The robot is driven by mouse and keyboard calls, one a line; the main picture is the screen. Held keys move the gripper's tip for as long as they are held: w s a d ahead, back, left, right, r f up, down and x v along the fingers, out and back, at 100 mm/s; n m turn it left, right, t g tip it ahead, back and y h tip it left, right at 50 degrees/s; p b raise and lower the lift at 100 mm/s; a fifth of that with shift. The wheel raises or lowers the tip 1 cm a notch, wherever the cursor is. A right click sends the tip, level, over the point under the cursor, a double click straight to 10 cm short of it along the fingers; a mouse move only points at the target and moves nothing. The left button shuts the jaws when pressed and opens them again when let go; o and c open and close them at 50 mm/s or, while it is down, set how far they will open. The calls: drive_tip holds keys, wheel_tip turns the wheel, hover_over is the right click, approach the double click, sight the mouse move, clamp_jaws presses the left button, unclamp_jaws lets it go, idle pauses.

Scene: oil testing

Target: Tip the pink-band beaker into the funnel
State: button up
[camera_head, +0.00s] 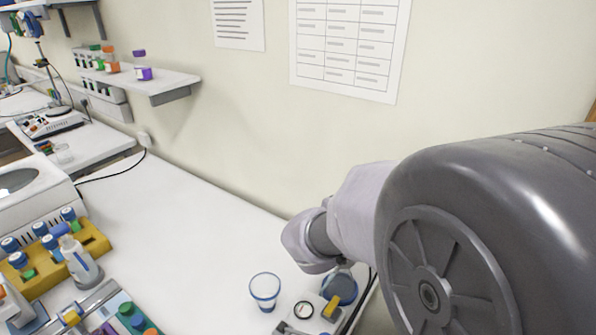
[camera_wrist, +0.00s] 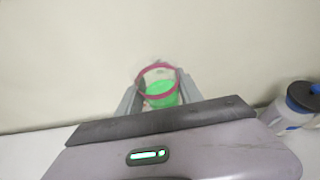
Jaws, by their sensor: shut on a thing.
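In the wrist view, my gripper (camera_wrist: 160,92) is shut on the pink-band beaker (camera_wrist: 157,97). The beaker is clear with a pink ring near its rim and green contents inside. It is in front of the pale wall, and I cannot tell how far it is tilted. In the head view my own arm fills the right side, and the gripper and beaker are hidden. I cannot make out a funnel for certain in either view.
A clear blue-band beaker (camera_head: 265,290) stands on the white bench (camera_head: 185,215), left of a small device with a dial (camera_head: 303,310). A dark-lidded bottle (camera_wrist: 296,105) stands at right in the wrist view. A yellow rack (camera_head: 92,244) holds blue-capped vials. The bench middle is clear.

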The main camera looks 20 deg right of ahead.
drive_tip(key=shift+s+a+r, duration=0.1)
drive_tip(key=shift+a, duration=0.05)
drive_tip(key=shift+s+d+f+n+g+h+p, duration=0.15)
drive_tip(key=shift+s+f+n+g+h+p, duration=0.2)
drive_tip(key=shift+n+p, duration=0.55)
drive_tip(key=shift+s+d+f+n+g+h+p, duration=0.15)
drive_tip(key=shift+n+g+p, duration=0.35)
drive_tip(key=shift+p, duration=0.65)
drive_tip(key=shift+d+f+n+g+h+p, duration=0.1)
drive_tip(key=shift+f+n+g+h+p, duration=0.15)
drive_tip(key=shift+n+g+h+p, duration=0.45)
drive_tip(key=n, duration=0.1)
drive_tip(key=f+n+p, duration=0.1)
drive_tip(key=n, duration=0.1)
drive_tip(key=shift+s+d+g+h, duration=0.1)
drive_tip(key=shift+s+g+h, duration=0.15)
drive_tip(key=shift+h, duration=0.15)
drive_tip(key=shift+w+f+n+h, duration=0.1)
drive_tip(key=shift+f+n+h, duration=0.15)
drive_tip(key=shift+n+h, duration=0.65)
drive_tip(key=shift+w+r+n+g, duration=0.15)
drive_tip(key=shift+r+n+g, duration=0.3)
drive_tip(key=shift+n, duration=0.65)
drive_tip(key=shift+r+p, duration=0.2)
drive_tip(key=shift+p, duration=0.5)
